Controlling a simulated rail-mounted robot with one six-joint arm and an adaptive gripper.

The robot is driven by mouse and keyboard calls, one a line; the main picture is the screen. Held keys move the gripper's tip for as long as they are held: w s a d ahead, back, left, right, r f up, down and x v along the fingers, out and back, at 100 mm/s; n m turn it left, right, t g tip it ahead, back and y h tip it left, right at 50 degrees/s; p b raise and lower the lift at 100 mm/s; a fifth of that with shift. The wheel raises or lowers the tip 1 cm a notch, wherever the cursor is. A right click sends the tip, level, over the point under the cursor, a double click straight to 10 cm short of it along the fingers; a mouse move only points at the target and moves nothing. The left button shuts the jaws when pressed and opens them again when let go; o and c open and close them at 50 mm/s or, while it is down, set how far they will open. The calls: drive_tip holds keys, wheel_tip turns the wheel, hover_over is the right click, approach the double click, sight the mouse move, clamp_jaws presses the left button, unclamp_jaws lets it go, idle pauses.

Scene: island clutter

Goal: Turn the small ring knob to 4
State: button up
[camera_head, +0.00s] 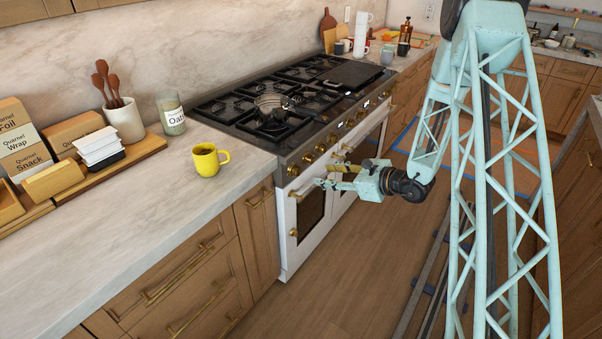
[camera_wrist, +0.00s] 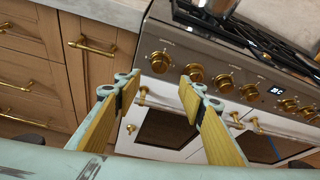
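The range (camera_head: 285,147) has a row of brass knobs on its dark front panel. In the wrist view I see a far-left knob (camera_wrist: 160,62), a second knob (camera_wrist: 194,72), a third knob (camera_wrist: 222,84) and a fourth knob (camera_wrist: 250,93). I cannot tell which one is the small ring knob, and the dial marks are too small to read. My gripper (camera_wrist: 158,92) is open and empty, with its two fingers well apart, in front of the left end of the panel. The right fingertip overlaps the view just below the second knob. No contact shows. My gripper (camera_head: 324,177) also shows in the head view.
White oven doors with brass handles (camera_head: 302,192) lie below the knobs, close to my gripper. A pot (camera_head: 270,103) stands on the grates. A yellow mug (camera_head: 207,161) stands on the counter left of the range. The floor in front is clear.

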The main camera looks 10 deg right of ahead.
sight(299, 171)
drive_tip(key=shift+w+a, duration=0.1)
drive_tip(key=shift+a, duration=0.05)
drive_tip(key=shift+b+x, duration=0.9)
drive_tip(key=shift+x, duration=5.9)
drive_tip(key=shift+c, duration=0.7)
drive_tip(key=c, duration=0.7)
